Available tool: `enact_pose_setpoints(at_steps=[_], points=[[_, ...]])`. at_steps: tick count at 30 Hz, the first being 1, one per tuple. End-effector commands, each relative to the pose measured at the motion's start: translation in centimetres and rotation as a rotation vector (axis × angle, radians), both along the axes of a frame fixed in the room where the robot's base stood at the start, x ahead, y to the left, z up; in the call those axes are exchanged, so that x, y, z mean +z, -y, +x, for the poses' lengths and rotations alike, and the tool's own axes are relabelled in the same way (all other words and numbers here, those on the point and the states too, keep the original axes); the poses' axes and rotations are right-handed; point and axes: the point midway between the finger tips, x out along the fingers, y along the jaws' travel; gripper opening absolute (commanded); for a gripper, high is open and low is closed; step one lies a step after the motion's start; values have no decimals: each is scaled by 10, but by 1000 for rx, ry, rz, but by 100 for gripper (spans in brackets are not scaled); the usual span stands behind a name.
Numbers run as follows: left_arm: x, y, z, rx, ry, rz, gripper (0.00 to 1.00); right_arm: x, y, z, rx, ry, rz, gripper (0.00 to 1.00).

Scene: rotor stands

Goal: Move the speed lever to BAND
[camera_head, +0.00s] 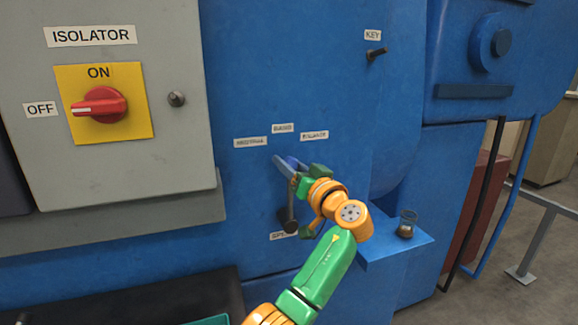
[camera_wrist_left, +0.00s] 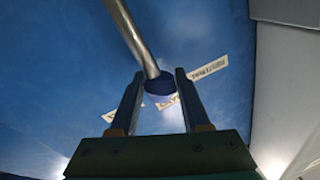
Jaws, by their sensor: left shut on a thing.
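The speed lever (camera_head: 291,205) is a metal rod rising from a dark hub on the blue machine front, above a partly hidden label. It points nearly straight up, roughly toward the middle label (camera_head: 283,128) of three small labels, whose print is blurred. My left gripper (camera_head: 294,168) is shut on the lever's upper end. In the left wrist view the rod (camera_wrist_left: 137,38) comes down from the top to a dark blue end (camera_wrist_left: 160,84) between the fingers of my left gripper (camera_wrist_left: 157,80). My right gripper is not in view.
A grey isolator box (camera_head: 180,170) with a red switch (camera_head: 98,104) stands proud at left. A key (camera_head: 376,54) sticks out at upper right. A small blue shelf (camera_head: 385,250) at lower right carries a glass-like cup (camera_head: 406,224), close to my left arm.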

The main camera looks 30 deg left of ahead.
Motion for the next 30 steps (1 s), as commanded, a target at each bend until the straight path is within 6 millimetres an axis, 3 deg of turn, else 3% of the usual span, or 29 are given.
enact_pose_setpoints(at_steps=[4,5,8,17,24,30], points=[[1,0,0,-2,2,0,0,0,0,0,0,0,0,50],[1,0,0,-2,2,0,49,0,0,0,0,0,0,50],[1,0,0,-1,2,0,76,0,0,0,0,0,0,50],[-1,2,-1,-1,2,0,76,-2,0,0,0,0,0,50],[-12,42,-24,-5,4,-3,76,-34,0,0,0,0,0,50],[-8,61,-36,-2,3,-1,76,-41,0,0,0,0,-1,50]])
